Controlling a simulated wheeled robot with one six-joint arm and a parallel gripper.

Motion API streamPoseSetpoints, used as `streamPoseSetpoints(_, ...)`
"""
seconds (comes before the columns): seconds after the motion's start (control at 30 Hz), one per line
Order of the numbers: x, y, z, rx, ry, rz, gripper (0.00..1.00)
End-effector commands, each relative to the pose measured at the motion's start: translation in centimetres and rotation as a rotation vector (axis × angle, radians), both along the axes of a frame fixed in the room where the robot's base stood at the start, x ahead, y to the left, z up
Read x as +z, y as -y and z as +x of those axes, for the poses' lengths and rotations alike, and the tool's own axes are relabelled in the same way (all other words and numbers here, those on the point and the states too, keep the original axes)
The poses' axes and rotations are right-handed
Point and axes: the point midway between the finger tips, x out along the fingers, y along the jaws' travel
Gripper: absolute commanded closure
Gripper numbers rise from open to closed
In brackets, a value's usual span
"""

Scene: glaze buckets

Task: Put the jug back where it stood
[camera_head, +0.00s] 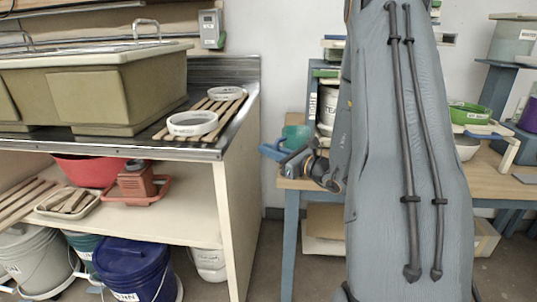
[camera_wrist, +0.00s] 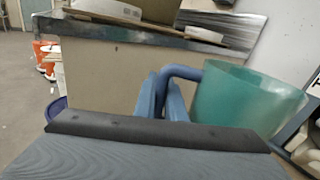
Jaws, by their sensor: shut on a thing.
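The jug is translucent teal with a blue handle; it fills the right of the wrist view (camera_wrist: 250,108). My gripper (camera_wrist: 163,100) is shut on its handle, with the jug body to the right of the fingers. In the head view the jug (camera_head: 296,136) shows small, partly hidden behind my gripper (camera_head: 272,153), at the left end of the wooden-topped table (camera_head: 301,184). The jug looks about upright in the head view. I cannot tell whether its base touches the table top.
Left is a counter with an olive sink (camera_head: 95,95) and a slatted rack (camera_head: 213,113) bearing white rings. Buckets, including a dark blue one (camera_head: 130,268), stand under it. A floor gap separates counter and table. A green bowl (camera_head: 469,113) is right of my arm, which hides the table's middle.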

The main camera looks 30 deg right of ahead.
Motion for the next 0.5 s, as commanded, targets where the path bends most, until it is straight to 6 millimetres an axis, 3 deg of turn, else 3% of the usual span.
streamPoseSetpoints(0.1,-1.22,-0.11,0.03,0.001,0.001,0.001,1.00)
streamPoseSetpoints(0.47,-1.56,-0.10,0.04,0.001,0.001,-0.001,1.00)
streamPoseSetpoints(0.5,-1.51,-0.11,0.03,0.001,0.001,-0.001,0.85)
